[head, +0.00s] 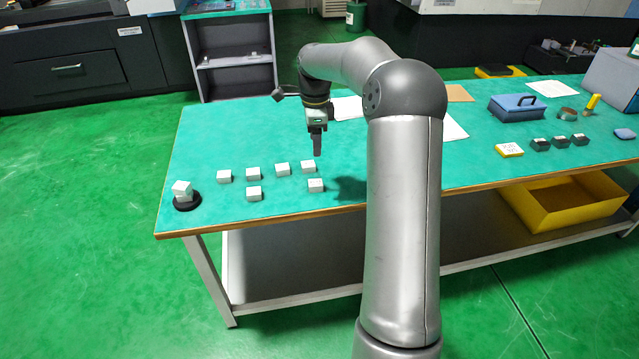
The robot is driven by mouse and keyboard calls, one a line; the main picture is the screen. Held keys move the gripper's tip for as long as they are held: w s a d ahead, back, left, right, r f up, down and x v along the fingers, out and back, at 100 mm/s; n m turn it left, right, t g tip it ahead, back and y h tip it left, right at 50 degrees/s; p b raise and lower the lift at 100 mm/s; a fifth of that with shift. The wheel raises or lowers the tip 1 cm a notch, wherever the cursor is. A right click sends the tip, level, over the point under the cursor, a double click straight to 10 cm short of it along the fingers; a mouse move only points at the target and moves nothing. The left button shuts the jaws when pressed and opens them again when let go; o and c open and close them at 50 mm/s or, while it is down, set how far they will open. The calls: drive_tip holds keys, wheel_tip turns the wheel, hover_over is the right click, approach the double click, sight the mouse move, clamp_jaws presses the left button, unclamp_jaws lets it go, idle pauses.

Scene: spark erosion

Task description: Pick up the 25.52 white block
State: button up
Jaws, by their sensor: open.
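Several small white blocks stand on the green table (200,150) at its left part. A back row holds blocks at the left (224,176), middle (253,173), right of middle (282,169) and far right (308,166). Two more stand in front, one at the left (254,193) and one at the right (316,185). Another white block (182,188) sits raised on a round black base (187,204) at the left end. Markings are too small to read, so I cannot tell which is 25.52. My gripper (317,154) points down, empty, just above the back row's right end; it is open.
On the right are a yellow block (509,150), several dark blocks (560,143), a blue-grey case (517,106) and a grey box (612,80). Papers (347,108) lie behind my arm. A yellow bin (560,205) is on the lower shelf. The table's left back area is clear.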

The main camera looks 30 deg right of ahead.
hover_over(315, 183)
drive_tip(key=f, duration=0.9)
drive_tip(key=shift+s+f+p, duration=0.2)
drive_tip(key=shift+f+p, duration=0.1)
drive_tip(key=shift+p, duration=0.1)
drive_tip(key=shift+w+d+f+p, duration=0.15)
drive_tip(key=shift+f+p, duration=0.15)
drive_tip(key=shift+f, duration=1.1)
drive_tip(key=shift+w+a+f+p, duration=0.1)
drive_tip(key=shift+f+p, duration=0.15)
drive_tip(key=shift+f, duration=1.15)
drive_tip(key=c, duration=1.2)
